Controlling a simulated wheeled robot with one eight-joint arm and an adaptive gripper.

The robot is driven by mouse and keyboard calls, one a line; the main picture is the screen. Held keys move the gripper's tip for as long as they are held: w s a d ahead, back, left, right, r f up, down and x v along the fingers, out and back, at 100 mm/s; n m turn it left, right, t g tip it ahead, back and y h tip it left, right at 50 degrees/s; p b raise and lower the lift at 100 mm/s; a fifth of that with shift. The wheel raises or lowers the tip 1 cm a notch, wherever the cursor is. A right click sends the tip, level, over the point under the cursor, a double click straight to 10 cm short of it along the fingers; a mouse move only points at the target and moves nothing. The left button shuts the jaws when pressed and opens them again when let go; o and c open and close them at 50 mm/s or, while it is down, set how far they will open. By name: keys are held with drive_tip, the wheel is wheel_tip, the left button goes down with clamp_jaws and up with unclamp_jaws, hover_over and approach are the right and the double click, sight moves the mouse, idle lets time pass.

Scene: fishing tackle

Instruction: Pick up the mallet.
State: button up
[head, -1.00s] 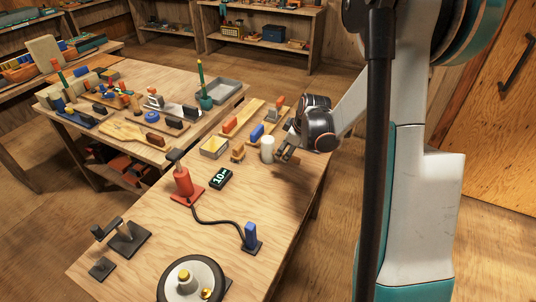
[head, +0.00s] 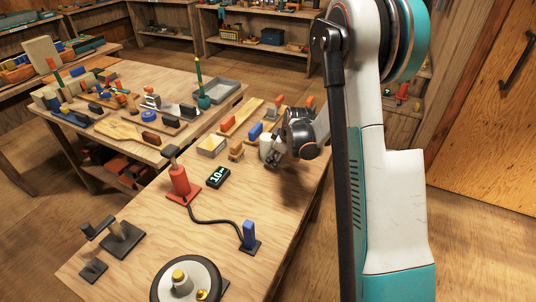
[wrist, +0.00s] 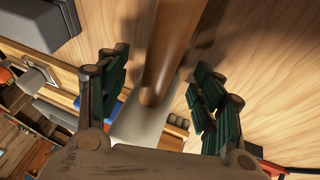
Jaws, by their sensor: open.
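The mallet shows in the wrist view as a brown round wooden handle (wrist: 172,45) meeting a pale head (wrist: 140,125). My gripper (wrist: 160,85) is open, with a dark green-padded finger on each side of the handle. Gaps show between handle and both fingers. In the head view my gripper (head: 271,161) is low over the table, just beside the white cylinder.
A red pump (head: 181,184) with a hose and a black display (head: 217,177) are nearer.

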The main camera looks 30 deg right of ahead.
drive_tip(key=shift+r, duration=0.1)
drive_tip(key=c, duration=1.2)
drive_tip(key=shift+c, duration=0.2)
